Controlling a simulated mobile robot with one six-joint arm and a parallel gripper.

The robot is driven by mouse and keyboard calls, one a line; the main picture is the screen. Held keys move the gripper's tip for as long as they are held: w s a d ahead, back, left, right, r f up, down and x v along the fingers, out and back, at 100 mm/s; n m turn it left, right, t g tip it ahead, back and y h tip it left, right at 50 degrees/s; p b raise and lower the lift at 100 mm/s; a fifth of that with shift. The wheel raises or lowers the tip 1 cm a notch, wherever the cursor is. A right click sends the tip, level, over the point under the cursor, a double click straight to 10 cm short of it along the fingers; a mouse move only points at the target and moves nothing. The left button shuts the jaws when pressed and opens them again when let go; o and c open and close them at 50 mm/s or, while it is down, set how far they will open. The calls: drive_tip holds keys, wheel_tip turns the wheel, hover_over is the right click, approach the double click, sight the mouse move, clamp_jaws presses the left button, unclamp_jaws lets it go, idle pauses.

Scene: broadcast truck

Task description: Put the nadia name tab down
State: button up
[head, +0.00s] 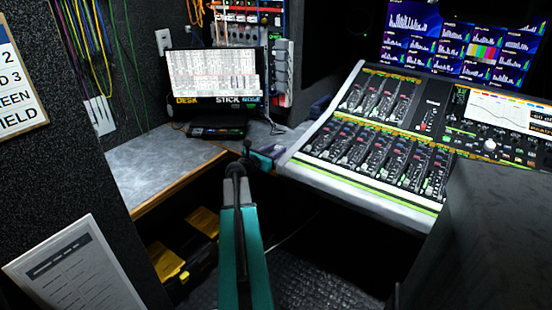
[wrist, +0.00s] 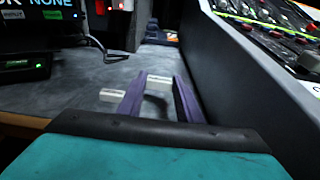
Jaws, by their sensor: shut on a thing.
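My gripper (head: 268,152) is over the right end of the grey desk, close to the mixing console. In the wrist view its two purple fingers (wrist: 160,88) are shut on a small white tab, the nadia name tab (wrist: 158,82), held between the fingertips. No lettering on it can be read. A second small pale piece (wrist: 112,95) shows just left of the left finger; I cannot tell whether it lies on the desk. The grey desk (head: 165,165) is below the gripper. The tab cannot be made out in the head view.
A monitor (head: 215,80) stands at the back of the desk, with a black device (head: 217,131) before it. The sloped console (head: 370,200) borders the gripper on the right. A dark cable lies on the desk. The desk's left part is clear.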

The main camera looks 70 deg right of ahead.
drive_tip(key=shift+f, duration=0.1)
drive_tip(key=shift+f, duration=1.8)
drive_tip(key=shift+f+b, duration=0.15)
drive_tip(key=shift+b, duration=0.15)
drive_tip(key=o, duration=1)
drive_tip(key=shift+r, duration=0.25)
drive_tip(key=shift+v, duration=6)
drive_tip(key=shift+f, duration=0.1)
